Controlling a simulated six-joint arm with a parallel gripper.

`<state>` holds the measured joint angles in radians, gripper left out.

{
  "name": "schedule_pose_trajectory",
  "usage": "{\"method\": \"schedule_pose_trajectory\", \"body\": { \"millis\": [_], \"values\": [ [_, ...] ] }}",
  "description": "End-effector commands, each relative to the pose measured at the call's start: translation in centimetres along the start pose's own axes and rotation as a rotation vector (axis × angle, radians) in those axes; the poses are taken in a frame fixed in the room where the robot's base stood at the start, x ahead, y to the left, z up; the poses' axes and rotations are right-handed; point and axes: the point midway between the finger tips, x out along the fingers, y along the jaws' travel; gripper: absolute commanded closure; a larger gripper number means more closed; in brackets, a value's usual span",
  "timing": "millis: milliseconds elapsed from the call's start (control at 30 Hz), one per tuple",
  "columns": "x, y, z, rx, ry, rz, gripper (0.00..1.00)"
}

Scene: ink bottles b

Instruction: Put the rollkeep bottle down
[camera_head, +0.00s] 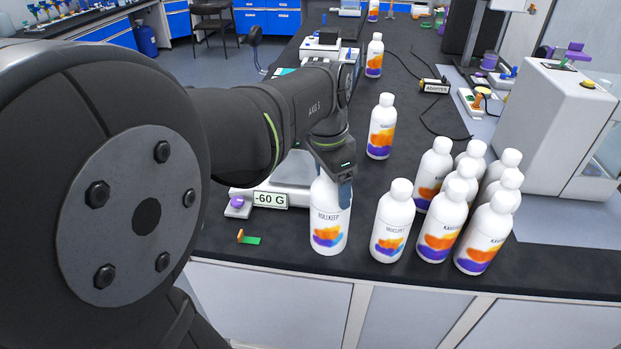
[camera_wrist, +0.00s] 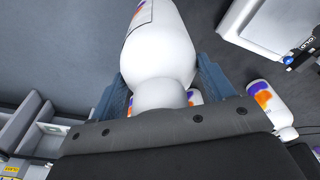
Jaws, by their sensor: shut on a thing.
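The rollkeep bottle (camera_head: 327,222) is white with an orange and purple label and stands upright near the front edge of the dark bench (camera_head: 285,248). I cannot tell whether its base touches the bench. My gripper (camera_head: 334,172) is shut on its upper part and hides the cap in the head view. In the wrist view, the bottle (camera_wrist: 160,45) lies between the two blue-grey fingers of my gripper (camera_wrist: 162,75).
Another white bottle (camera_head: 393,222) stands close to the right, with a cluster of several bottles (camera_head: 443,222) beyond it. A scale with a "-60 G" display (camera_head: 270,200) is behind left. A small orange and green item (camera_head: 250,239) lies left on clear bench.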

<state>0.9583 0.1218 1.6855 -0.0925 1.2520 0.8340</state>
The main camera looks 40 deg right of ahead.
Motion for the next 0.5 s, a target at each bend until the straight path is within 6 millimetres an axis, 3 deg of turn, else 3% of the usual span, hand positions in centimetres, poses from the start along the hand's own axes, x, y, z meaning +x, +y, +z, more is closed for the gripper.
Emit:
{"method": "schedule_pose_trajectory", "body": {
  "millis": [233,500],
  "values": [
    [-2.2,3.5,-1.8,0.004,0.003,-0.003,0.97],
    [-3.3,4.2,-2.9,-0.008,0.002,-0.003,0.97]
  ]
}}
